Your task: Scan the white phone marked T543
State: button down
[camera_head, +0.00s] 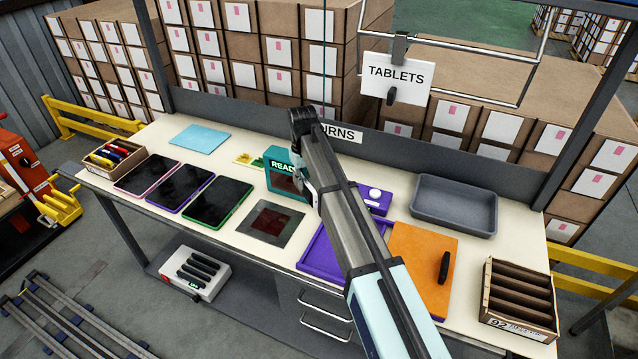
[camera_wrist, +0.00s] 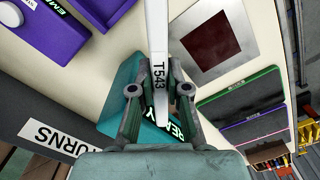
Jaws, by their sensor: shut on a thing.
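The white phone (camera_wrist: 158,32) shows edge-on in the wrist view, with T543 printed on its narrow side. My gripper (camera_wrist: 160,92) is shut on it, one finger on each side. A teal box lettered READY (camera_head: 280,162) stands behind the plate, partly hidden by my arm. In the wrist view the teal box (camera_wrist: 122,78) lies behind my fingers.
Several tablets, one with a green edge (camera_head: 218,202), lie left of the plate. A purple tray (camera_head: 318,262), an orange board (camera_head: 422,262), a grey bin (camera_head: 455,208) and a slotted carton (camera_head: 518,300) are to the right. A TABLETS sign (camera_head: 396,78) hangs above the bench.

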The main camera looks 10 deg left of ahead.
jog(key=w+a+f+n, duration=0.1)
jog(key=w+a+n, duration=0.15)
jog(key=a, duration=1.15)
notch_tip(320, 180, down, 7)
jog(key=b, duration=0.4)
jog(key=shift+d, duration=0.15)
jog(key=shift+s+r, duration=0.1)
notch_tip(320, 180, up, 6)
jog(key=p, duration=0.3)
dwell(0.4)
jog(key=shift+s+d, duration=0.1)
